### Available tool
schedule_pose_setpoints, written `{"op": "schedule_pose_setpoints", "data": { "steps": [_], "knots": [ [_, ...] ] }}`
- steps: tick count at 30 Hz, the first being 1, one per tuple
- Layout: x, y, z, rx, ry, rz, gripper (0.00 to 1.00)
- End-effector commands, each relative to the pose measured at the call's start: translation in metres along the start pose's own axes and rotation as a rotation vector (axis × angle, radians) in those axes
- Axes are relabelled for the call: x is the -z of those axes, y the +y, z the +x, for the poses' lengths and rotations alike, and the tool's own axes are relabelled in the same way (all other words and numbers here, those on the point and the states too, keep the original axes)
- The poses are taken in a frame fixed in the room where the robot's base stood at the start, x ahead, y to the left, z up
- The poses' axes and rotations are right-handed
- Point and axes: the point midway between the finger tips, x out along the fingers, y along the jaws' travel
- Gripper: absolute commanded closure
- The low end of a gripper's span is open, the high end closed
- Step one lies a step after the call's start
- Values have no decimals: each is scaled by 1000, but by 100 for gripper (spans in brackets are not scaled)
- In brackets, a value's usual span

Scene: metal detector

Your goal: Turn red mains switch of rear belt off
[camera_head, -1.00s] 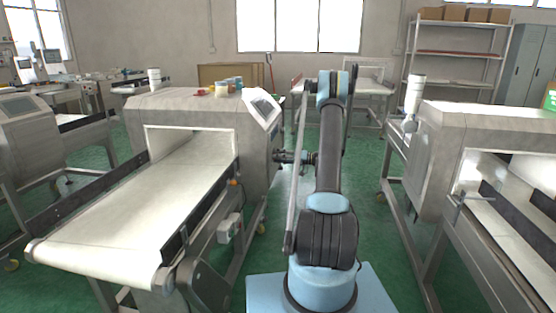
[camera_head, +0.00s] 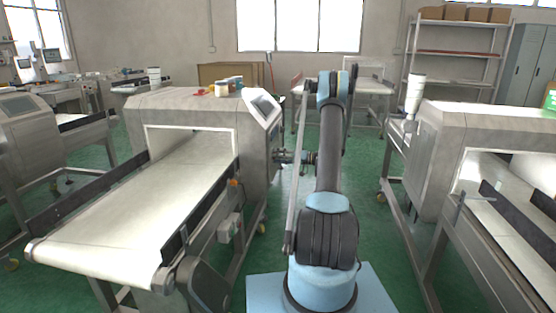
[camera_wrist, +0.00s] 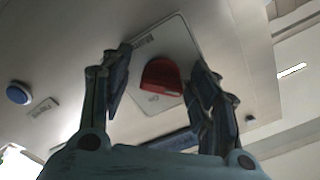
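The red mains switch (camera_wrist: 161,77) sits on a pale label plate (camera_wrist: 173,50) on the machine's metal side, shown in the wrist view. "Main" and "On" can be read on the plate. My gripper (camera_wrist: 162,92) is open, with one finger on each side of the red knob. Gaps show between the fingers and the knob, and I see no clear contact. In the head view my gripper (camera_head: 281,157) is at the right side of the metal detector (camera_head: 185,104), below its screen. The switch is hidden there.
A blue button (camera_wrist: 18,93) is left of the switch in the wrist view. The conveyor belt (camera_head: 150,200) runs toward the front left. A second machine (camera_head: 480,130) stands on the right.

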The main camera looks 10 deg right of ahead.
Motion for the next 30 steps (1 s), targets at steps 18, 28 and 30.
{"op": "schedule_pose_setpoints", "data": {
  "steps": [18,28,30],
  "knots": [
    [0,1,-68,-2,3,1,45],
    [0,2,-113,-1,1,1,45],
    [-1,1,-117,0,0,1,45]
  ]
}}
